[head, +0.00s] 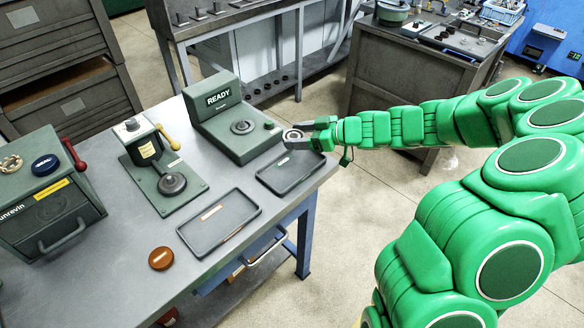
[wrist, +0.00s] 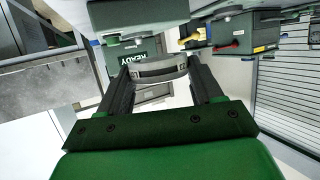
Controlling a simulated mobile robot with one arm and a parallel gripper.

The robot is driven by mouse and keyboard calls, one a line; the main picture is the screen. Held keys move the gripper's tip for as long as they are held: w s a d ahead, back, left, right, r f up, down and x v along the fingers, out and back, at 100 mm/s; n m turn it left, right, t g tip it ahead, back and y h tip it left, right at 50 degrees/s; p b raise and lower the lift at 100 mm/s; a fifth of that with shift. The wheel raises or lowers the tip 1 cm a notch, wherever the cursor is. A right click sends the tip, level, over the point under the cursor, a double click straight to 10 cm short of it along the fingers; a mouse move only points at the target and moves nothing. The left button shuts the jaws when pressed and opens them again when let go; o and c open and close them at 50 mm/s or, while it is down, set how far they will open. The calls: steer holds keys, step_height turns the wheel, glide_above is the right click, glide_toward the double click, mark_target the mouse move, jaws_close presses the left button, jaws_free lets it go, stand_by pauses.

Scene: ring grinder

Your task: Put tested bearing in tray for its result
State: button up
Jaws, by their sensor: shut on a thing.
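My gripper (head: 298,138) is shut on a metal ring bearing (head: 292,134), held above the table's right side. The bearing also shows between the two fingers in the wrist view (wrist: 157,70). The green tester (head: 238,128) stands just left of the gripper, and its screen reads READY. One dark shallow tray (head: 262,178) lies below the gripper near the table's right edge, and looks empty. A second dark tray (head: 190,238) lies further left and nearer the front. It holds only a small label, too small to read.
A green press with a yellow lever (head: 150,150) stands left of the tester. A green box machine with a red lever (head: 50,205) is at far left. A brown round piece (head: 161,258) lies near the front tray. Bare grey tabletop (head: 125,235) lies between.

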mark_target(297, 169)
steer(key=shift+s+a+f, duration=0.1)
steer(key=shift+s+f, duration=0.1)
steer(key=shift+s, duration=0.3)
steer(key=shift+s+a+f, duration=0.1)
steer(key=shift+s+f, duration=0.05)
steer(key=shift+s, duration=0.3)
steer(key=shift+s+f, duration=0.1)
steer(key=shift+f, duration=3.8)
steer(key=o, duration=1.3)
steer(key=shift+f, duration=0.1)
steer(key=shift+o, duration=0.2)
steer(key=shift+s+d+r, duration=0.1)
steer(key=shift+d+r, duration=0.15)
steer(key=shift+d, duration=0.2)
steer(key=v, duration=1.1)
